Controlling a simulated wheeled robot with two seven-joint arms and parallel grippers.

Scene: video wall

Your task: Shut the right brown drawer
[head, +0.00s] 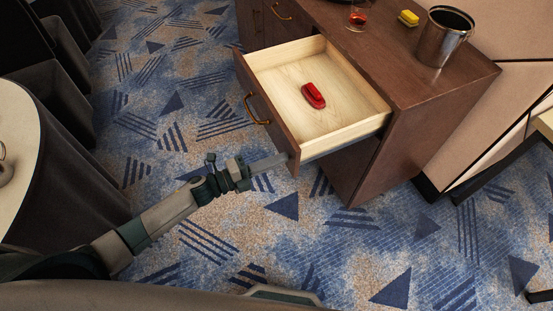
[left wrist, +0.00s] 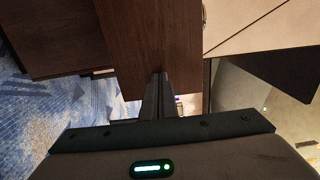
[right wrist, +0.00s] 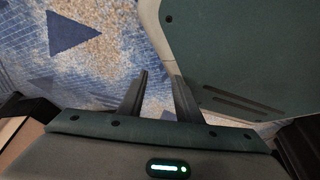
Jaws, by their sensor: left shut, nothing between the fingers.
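The right brown drawer (head: 268,113) is pulled out of the brown cabinet (head: 408,128), with a pale wooden inside and a curved brass handle (head: 254,108) on its front. A red stapler-like object (head: 313,95) lies on the drawer floor. My left gripper (head: 284,158) is shut and empty, with its tips at the lower near corner of the drawer front. In the left wrist view the shut fingers (left wrist: 160,78) overlap a brown panel (left wrist: 150,45); whether they touch it I cannot tell. My right gripper (right wrist: 158,80) shows only in its wrist view, fingers apart and empty above the carpet.
On the cabinet top stand a metal bin (head: 441,40), a yellow block (head: 408,18) and a glass with something red (head: 357,17). A round table (head: 18,160) and dark chairs (head: 50,90) are at the left. Patterned carpet (head: 180,110) is open before the drawer.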

